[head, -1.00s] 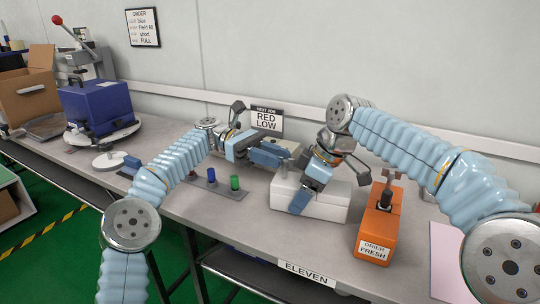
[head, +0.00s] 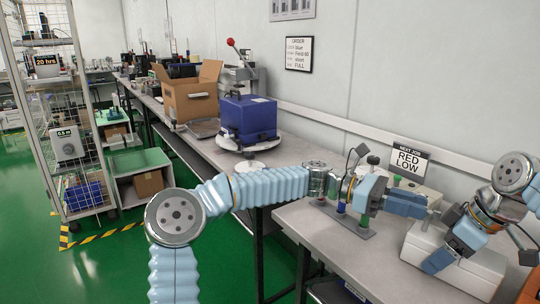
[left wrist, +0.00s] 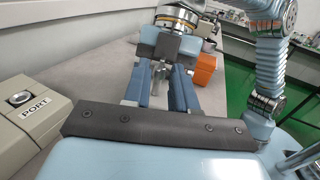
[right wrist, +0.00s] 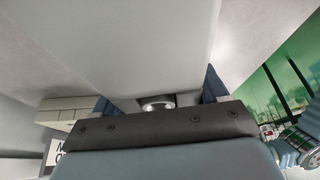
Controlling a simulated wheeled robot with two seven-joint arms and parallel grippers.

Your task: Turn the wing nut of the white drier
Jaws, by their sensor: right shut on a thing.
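The white drier (head: 478,272), a long white box, lies on the bench at the lower right of the head view. My right gripper (head: 440,264) is shut on it, and its white side (right wrist: 125,40) fills the upper right wrist view between the fingers. A metal ring (right wrist: 158,103) shows there near the palm. My left gripper (head: 425,206) is just left of the right one, pointing right. In the left wrist view its two fingers stand apart, with a small grey metal part (left wrist: 157,76) between or beyond them. I cannot tell whether this is the wing nut or is touched.
An orange drier (head: 530,290) is at the right edge. A rack of coloured vials (head: 342,218) is near my left forearm. A grey box marked PORT (left wrist: 32,108) stands close to my left gripper. A blue machine (head: 248,118) and cardboard box (head: 190,95) are further back.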

